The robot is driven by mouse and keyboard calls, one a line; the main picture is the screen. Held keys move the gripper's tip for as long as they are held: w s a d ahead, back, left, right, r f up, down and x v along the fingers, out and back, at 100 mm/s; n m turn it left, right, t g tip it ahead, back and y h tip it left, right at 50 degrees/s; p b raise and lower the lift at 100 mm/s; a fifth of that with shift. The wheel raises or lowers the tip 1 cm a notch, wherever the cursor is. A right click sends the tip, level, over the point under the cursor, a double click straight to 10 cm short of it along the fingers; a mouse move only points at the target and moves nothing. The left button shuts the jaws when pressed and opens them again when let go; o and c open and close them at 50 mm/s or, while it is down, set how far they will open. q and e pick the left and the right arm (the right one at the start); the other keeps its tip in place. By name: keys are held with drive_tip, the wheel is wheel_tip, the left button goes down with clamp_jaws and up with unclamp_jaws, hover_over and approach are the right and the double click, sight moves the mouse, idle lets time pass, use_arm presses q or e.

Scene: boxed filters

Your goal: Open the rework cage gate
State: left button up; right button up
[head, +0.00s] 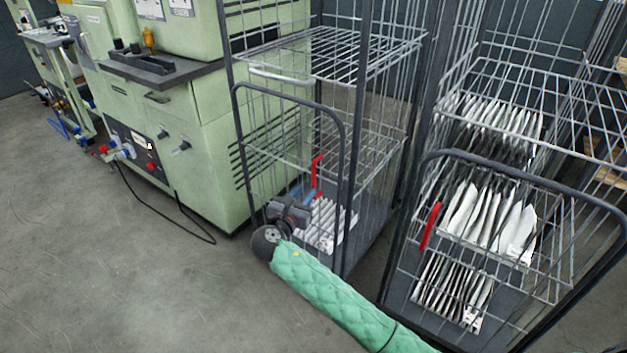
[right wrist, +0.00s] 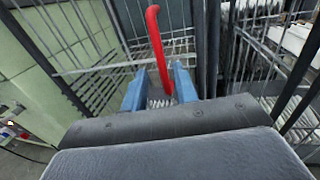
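Two wire cages stand side by side. The left cage has a low front gate with a dark arched frame (head: 291,98), which looks closed across its front. Its red handle (head: 316,172) stands upright; it also shows in the right wrist view (right wrist: 155,40). My right gripper (head: 308,192) is at this handle. In the right wrist view its blue fingers (right wrist: 160,88) are apart, one on each side of the handle, with gaps visible. The right cage's gate (head: 500,166) has its own red handle (head: 430,226). No label tells which is the rework cage. My left gripper is out of view.
A green machine (head: 200,130) stands close to the left of the left cage, with a black cable (head: 160,212) looping on the floor. The right cage holds rows of white pleated filters (head: 490,215). The grey floor (head: 130,280) at front left is clear.

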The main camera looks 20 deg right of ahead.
sight(313, 180)
drive_tip(key=x, duration=0.7)
drive_tip(key=shift+w+d, duration=0.1)
drive_tip(key=shift+w, duration=0.05)
clamp_jaws()
